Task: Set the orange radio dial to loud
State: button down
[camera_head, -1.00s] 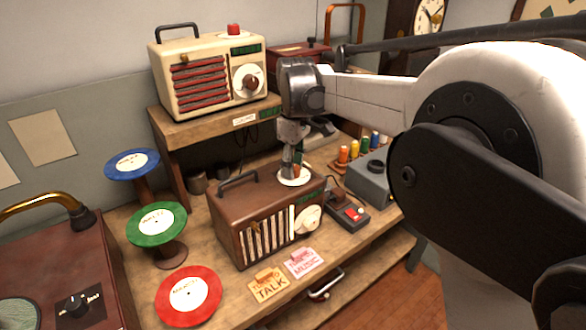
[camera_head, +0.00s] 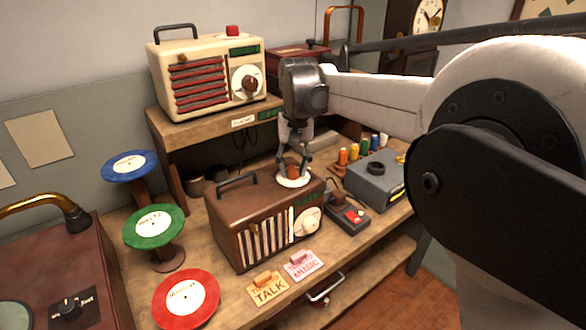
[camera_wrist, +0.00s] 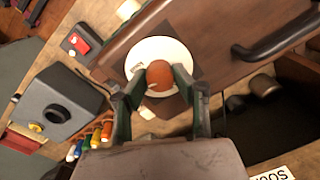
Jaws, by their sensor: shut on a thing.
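The brown radio (camera_head: 250,222) stands on the workbench. The orange dial (camera_wrist: 159,76) is a round knob on a white disc (camera_wrist: 152,50) on the radio's top; in the head view the white disc (camera_head: 294,183) shows below my fingers. My gripper (camera_head: 293,167) points down at the dial from above, one finger on each side of it. In the wrist view my gripper (camera_wrist: 162,88) is shut on the orange dial. I cannot read any marks on the disc, so its setting is not clear.
The radio's dark handle (camera_head: 237,183) is left of the dial. A cream radio (camera_head: 205,75) stands on a shelf behind. A grey box (camera_head: 375,180), coloured spools (camera_head: 354,152) and a small red-buttoned device (camera_head: 347,217) are to the right. Talk (camera_head: 267,288) and music (camera_head: 300,265) cards lie in front.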

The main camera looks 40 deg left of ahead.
aim_at(296, 168)
jog(key=m, duration=0.6)
jog(key=shift+d+m, duration=0.1)
jog(key=shift+m, duration=0.3)
dwell(0.3)
jog(key=c, duration=1.4)
grip_release()
jog(key=shift+r, duration=0.1)
jog(key=r, duration=1.1)
jog(key=shift+d+r, duration=0.25)
jog(key=shift+r, duration=0.15)
jog(key=shift+w+d, duration=0.1)
